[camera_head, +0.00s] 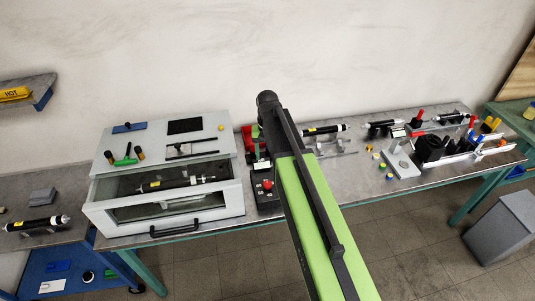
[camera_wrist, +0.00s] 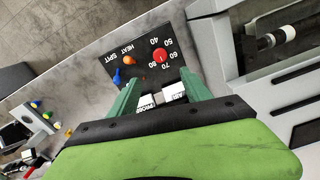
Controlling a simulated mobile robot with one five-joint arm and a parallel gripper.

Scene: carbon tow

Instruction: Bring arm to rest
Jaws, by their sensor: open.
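My arm (camera_head: 315,215) reaches out over the workbench in the head view, its green link sloping up to a dark joint near the wall. My gripper (camera_wrist: 159,78) shows in the wrist view with its two green fingers spread apart and nothing seen held between them. It is above a black control panel (camera_wrist: 145,66) with a red knob, an orange knob and a blue switch. White labelled blocks lie between and below the fingers. In the head view the gripper is mostly hidden by my arm.
A grey cabinet (camera_head: 96,195) with a glass window and black handle stands left of my arm; a black-and-white cylinder shows inside. The workbench (camera_head: 350,187) carries another cylinder (camera_head: 325,130), a grey fixture (camera_head: 400,163) and a tool holder at right. A grey bin (camera_head: 500,228) stands on the floor.

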